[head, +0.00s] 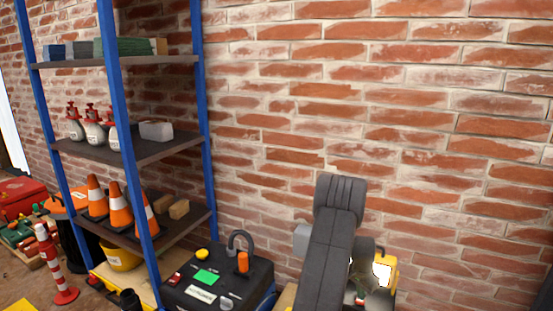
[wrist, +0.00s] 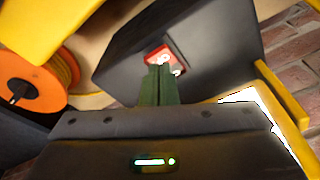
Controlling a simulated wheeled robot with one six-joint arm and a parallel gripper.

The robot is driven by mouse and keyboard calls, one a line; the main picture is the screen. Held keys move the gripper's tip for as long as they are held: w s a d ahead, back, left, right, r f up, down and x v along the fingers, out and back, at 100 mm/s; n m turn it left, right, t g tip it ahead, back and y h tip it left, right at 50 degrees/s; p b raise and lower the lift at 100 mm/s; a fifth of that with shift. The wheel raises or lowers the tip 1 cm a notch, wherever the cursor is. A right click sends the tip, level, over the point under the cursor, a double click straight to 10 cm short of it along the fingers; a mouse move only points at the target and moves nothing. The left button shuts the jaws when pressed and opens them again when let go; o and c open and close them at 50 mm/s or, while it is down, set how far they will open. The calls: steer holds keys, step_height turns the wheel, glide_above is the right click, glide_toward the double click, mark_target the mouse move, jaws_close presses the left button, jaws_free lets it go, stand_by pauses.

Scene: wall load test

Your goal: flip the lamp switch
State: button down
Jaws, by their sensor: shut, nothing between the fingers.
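The lamp (head: 383,272) has a yellow frame and a bright white face, at the lower right of the head view. In the wrist view its white face (wrist: 262,112) glows at the right, beside a dark housing (wrist: 205,45). A small red switch plate (wrist: 152,51) with pale parts sits on that housing. My gripper (wrist: 159,70) has two green fingers, shut together with nothing between them. Their tips overlap the lower part of the switch plate; I cannot tell whether they touch it. In the head view my dark arm hides most of this area.
An orange reel (wrist: 32,82) and yellow bars lie at the left of the wrist view. In the head view a black case (head: 232,288) with a yellow button stands left of my arm. A blue-framed shelf (head: 130,147) holds cones and bottles. Brick wall (head: 400,100) rises behind.

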steer(key=shift+f+b, duration=0.45)
steer(key=shift+f, duration=0.3)
steer(key=shift+r, duration=0.1)
steer(key=shift+r+p, duration=1.95)
steer(key=shift+r, duration=1.55)
steer(key=shift+f, duration=0.2)
step_height(320, 180, down, 7)
steer(key=b, duration=0.4)
steer(key=shift+r, duration=0.2)
